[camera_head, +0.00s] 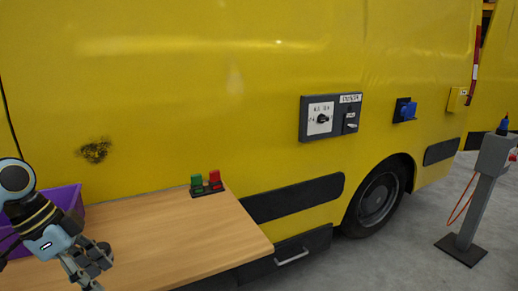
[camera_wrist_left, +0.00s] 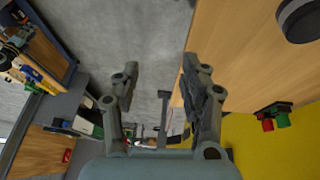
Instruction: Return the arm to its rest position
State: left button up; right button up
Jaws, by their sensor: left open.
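My left gripper (camera_head: 92,268) shows at the lower left of the head view, its arm coming in from the left. It is over the left part of the wooden table (camera_head: 200,245), near its front. In the left wrist view its two fingers (camera_wrist_left: 160,85) stand apart with nothing between them. The table's edge and the grey floor lie beyond the fingers there. My right gripper is in neither view.
A purple bin (camera_head: 68,197) stands behind my left arm. A green and red button block (camera_head: 207,184) sits at the table's back edge, beside the yellow van (camera_head: 230,90). A control panel (camera_head: 331,117) is on the van. A grey post (camera_head: 480,190) stands at right.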

pick_arm(q)
jog(key=s+d+f+n+g+b, duration=0.1)
jog(key=s+f+n+b, duration=0.1)
jog(key=s+f, duration=0.6)
jog(key=s+f+n+g+y+b, duration=0.15)
jog(key=s+f, duration=0.25)
jog(key=f, duration=0.9)
jog(key=s+d+f+n+b, duration=0.1)
jog(key=s+f+n+b, duration=0.3)
jog(key=f, duration=0.6)
jog(key=s+f+n+t+y+b, duration=0.1)
jog(key=s+f+n+y, duration=0.1)
jog(key=s+f, duration=0.8)
jog(key=s+f+n+y+b, duration=0.1)
jog(key=s+f, duration=1)
jog(key=s, duration=0.4)
jog(key=shift+s+d+n+t+y+b, duration=0.35)
jog(key=shift+s+d+b, duration=0.05)
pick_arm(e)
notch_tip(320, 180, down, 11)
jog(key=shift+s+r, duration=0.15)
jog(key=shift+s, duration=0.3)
